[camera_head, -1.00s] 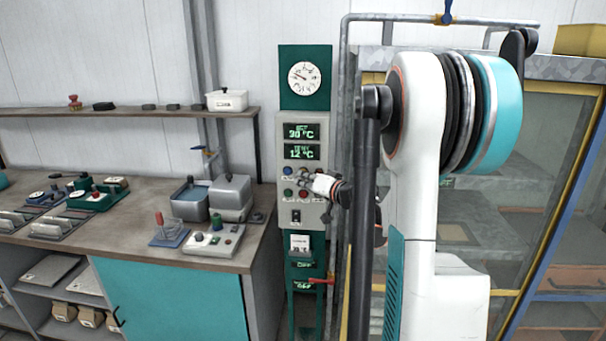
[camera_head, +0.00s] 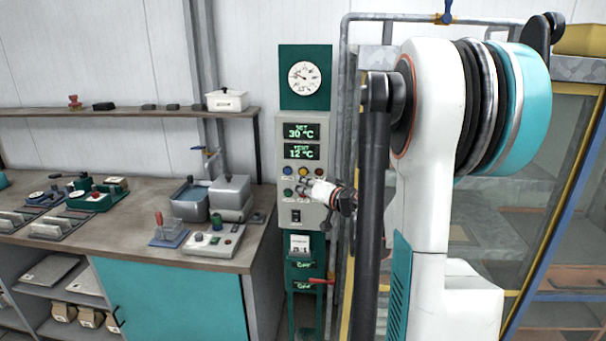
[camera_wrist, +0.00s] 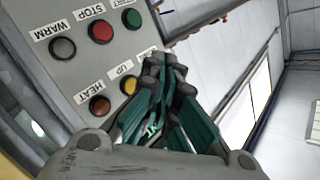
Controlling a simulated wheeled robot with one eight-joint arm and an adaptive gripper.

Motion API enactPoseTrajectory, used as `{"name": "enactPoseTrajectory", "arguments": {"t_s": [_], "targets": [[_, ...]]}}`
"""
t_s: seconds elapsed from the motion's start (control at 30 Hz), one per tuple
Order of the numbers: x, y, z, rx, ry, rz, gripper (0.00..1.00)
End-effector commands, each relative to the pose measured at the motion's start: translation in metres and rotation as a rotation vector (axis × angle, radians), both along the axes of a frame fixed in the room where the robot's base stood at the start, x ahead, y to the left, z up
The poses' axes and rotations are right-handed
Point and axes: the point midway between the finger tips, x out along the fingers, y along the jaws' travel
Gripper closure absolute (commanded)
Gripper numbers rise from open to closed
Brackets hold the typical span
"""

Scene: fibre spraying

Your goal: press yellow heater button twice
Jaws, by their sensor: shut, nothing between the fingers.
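The yellow button, labelled UP, is on the grey control panel in the wrist view (camera_wrist: 131,85), left of my fingers. In the head view the yellow button (camera_head: 303,171) is the middle one of the panel's top row. My gripper (camera_wrist: 166,65) is shut and empty, its dark and green fingers together near the panel face. In the head view my gripper (camera_head: 303,186) is just below the yellow button and does not cover it. Whether the fingertips touch the panel cannot be told. The fingers hide part of a label.
Displays (camera_head: 301,142) above read 30 °C and 12 °C. A workbench (camera_head: 150,247) is left; a glazed cabinet (camera_head: 555,140) is right.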

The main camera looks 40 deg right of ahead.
Motion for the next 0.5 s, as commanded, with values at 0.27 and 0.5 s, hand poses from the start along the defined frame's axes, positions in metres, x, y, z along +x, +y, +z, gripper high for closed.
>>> {"name": "enactPoseTrajectory", "arguments": {"t_s": [0.27,0.5], "targets": [[-0.015,0.018,0.000,0.000,0.000,0.000,1.00],[-0.017,0.020,0.000,0.000,0.000,0.000,1.00]]}}
